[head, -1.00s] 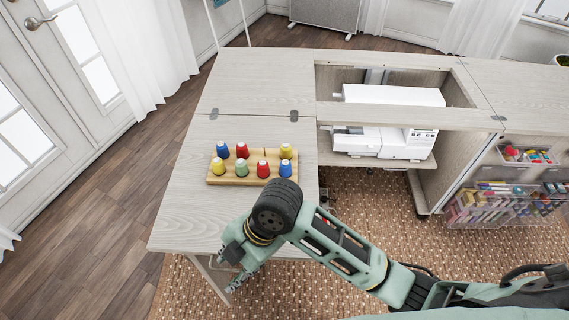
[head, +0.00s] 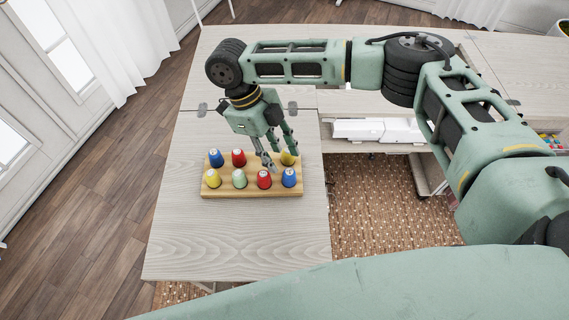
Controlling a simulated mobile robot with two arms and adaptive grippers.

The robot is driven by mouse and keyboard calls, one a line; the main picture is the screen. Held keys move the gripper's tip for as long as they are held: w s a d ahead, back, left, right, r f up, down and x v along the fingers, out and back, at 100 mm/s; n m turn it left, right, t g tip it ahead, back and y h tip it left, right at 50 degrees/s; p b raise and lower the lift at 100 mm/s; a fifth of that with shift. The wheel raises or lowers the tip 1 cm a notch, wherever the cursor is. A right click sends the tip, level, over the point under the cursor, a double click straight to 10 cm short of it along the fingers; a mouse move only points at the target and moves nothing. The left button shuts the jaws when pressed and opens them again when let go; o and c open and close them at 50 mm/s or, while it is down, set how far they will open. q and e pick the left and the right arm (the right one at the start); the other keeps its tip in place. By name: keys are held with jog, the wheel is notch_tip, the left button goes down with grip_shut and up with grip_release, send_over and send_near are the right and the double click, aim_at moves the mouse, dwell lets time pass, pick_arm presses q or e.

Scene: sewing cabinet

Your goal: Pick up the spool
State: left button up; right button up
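Several coloured spools stand upright in two rows on a wooden rack (head: 226,194). The back row has a blue spool (head: 215,158), a red spool (head: 238,158) and a yellow spool (head: 288,159) at right. The front row has a yellow spool (head: 213,179), a pale green spool (head: 239,179), a red spool (head: 264,180) and a blue spool (head: 289,178). My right gripper (head: 281,158) points down over the back right of the rack, fingers apart, close to the back yellow spool. Contact cannot be told. My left gripper is not in view.
The rack stands on a pale wooden cabinet leaf (head: 220,245), clear around it. Hinges (head: 202,110) lie behind the rack.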

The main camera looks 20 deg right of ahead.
aim_at(284, 174)
jog(key=shift+s+d+f, duration=0.25)
jog(key=shift+s+f, duration=0.35)
jog(key=shift+s, duration=0.25)
jog(key=x, duration=0.1)
jog(key=p+x, duration=0.1)
jog(key=x, duration=0.2)
jog(key=shift+w+a+f+p, duration=0.1)
jog(key=shift+w+f+p, duration=0.1)
jog(key=shift+f+p, duration=0.2)
jog(key=shift+f, duration=0.2)
jog(key=shift+s, duration=0.2)
jog(key=shift+c, duration=3.6)
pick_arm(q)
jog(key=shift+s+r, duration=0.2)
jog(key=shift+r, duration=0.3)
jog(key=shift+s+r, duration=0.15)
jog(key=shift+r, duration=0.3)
